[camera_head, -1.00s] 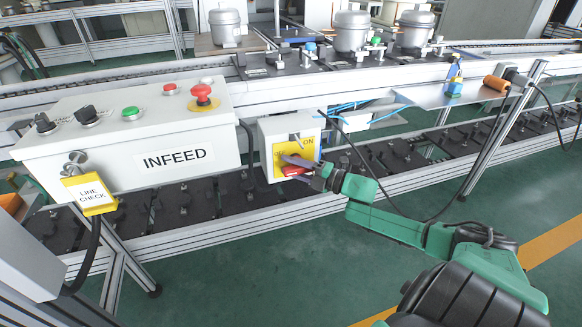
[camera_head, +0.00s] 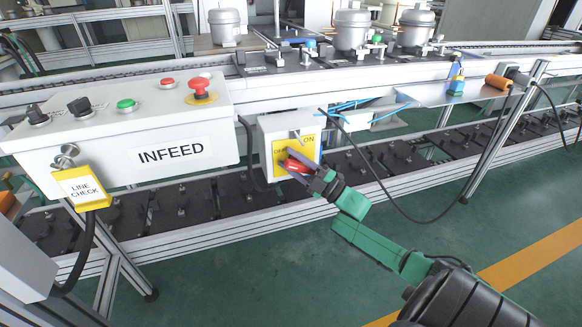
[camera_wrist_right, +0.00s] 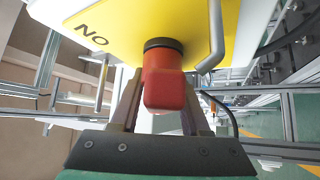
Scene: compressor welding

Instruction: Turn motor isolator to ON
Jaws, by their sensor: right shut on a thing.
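The motor isolator is a light grey box (camera_head: 267,133) with a yellow plate (camera_head: 280,150) marked OFF and ON and a red handle (camera_head: 296,165). In the head view my right gripper (camera_head: 305,165) reaches the handle from the lower right. In the right wrist view the red handle (camera_wrist_right: 164,85) stands on a black collar in front of the yellow plate (camera_wrist_right: 130,20). The two fingers of my right gripper (camera_wrist_right: 163,110) are shut on it, one on each side. The letters ON show at the upper left there. The left gripper is not in view.
The white INFEED control box (camera_head: 130,150) with knobs, buttons and a red emergency stop stands left of the isolator. A yellow LINE CHECK tag (camera_head: 82,187) hangs from it. A black cable (camera_head: 400,210) loops right of my gripper. The conveyor rail runs behind.

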